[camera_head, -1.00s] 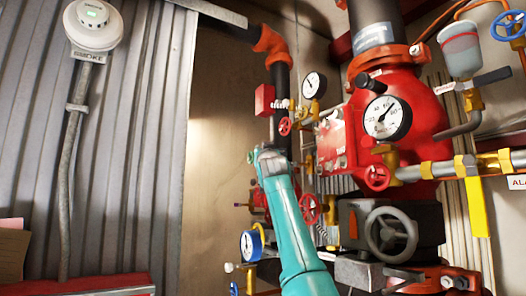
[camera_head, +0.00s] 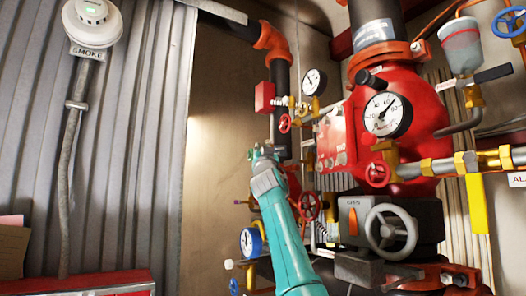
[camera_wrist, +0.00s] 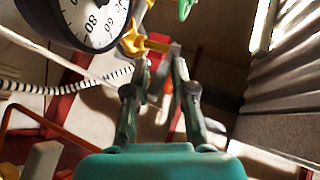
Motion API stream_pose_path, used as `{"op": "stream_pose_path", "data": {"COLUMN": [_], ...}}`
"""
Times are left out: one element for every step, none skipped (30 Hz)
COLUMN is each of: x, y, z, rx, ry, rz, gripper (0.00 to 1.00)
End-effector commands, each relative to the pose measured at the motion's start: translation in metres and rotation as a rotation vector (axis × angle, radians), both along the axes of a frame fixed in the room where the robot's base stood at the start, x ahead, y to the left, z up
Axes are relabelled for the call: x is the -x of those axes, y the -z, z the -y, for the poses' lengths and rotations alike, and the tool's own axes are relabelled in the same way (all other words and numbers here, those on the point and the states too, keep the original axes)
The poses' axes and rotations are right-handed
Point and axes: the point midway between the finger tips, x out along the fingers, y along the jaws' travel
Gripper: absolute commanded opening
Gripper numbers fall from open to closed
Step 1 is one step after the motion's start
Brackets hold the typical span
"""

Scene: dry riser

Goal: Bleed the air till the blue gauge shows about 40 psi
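The blue gauge (camera_head: 251,241) is low, left of my arm in the head view. It has a blue rim and white dial; its needle is too small to read. A blue valve handle (camera_head: 234,286) shows below it. A small pale knob (camera_head: 229,264) sits at its lower left. My gripper (camera_head: 263,152) is above the blue gauge, in front of the pipework. In the wrist view my gripper (camera_wrist: 156,78) has its two fingers apart, with nothing clearly held between them.
A black-rimmed gauge (camera_wrist: 85,15) is close at upper left in the wrist view. The red valve body (camera_head: 425,115) with a large gauge (camera_head: 388,114) stands right of my arm. Red handwheels (camera_head: 308,206) and a grey handwheel (camera_head: 391,231) stick out nearby. Corrugated wall (camera_head: 130,150) lies left.

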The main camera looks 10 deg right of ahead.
Motion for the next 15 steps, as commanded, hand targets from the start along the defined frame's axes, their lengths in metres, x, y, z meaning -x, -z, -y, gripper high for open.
{"op": "stream_pose_path", "data": {"x": [-0.0001,-0.0001,-0.0001,-0.0001,-0.0001,-0.0001,-0.0001,-0.0001,-0.0001,0.0,0.0002,0.0007,0.0012,0.002,0.0032], "y": [0.0002,0.0002,0.0002,0.0003,0.0003,0.0003,0.0003,0.0003,0.0003,0.0003,0.0005,0.0008,0.0011,0.0016,0.0028], "z": [-0.0003,-0.0003,-0.0003,-0.0003,-0.0004,-0.0004,-0.0004,-0.0004,-0.0004,-0.0004,-0.0005,-0.0005,-0.0005,-0.0005,-0.0005], "rx": [0.0,0.0,0.0,0.0,-0.001,-0.001,-0.001,-0.001,-0.001,-0.001,-0.001,-0.001,-0.002,-0.002,-0.003], "ry": [0.0,0.0,0.0,0.0,-0.001,-0.001,-0.001,-0.001,-0.001,-0.001,-0.001,-0.001,-0.001,0.0,0.001], "rz": [0.0,0.0,0.0,-0.001,0.0,0.0,-0.001,-0.001,-0.001,-0.001,0.0,0.0,0.001,0.001,0.001], "gripper": [0.41,0.43,0.43,0.43,0.43,0.43,0.43,0.43,0.43,0.43,0.43,0.43,0.43,0.43,0.43]}}
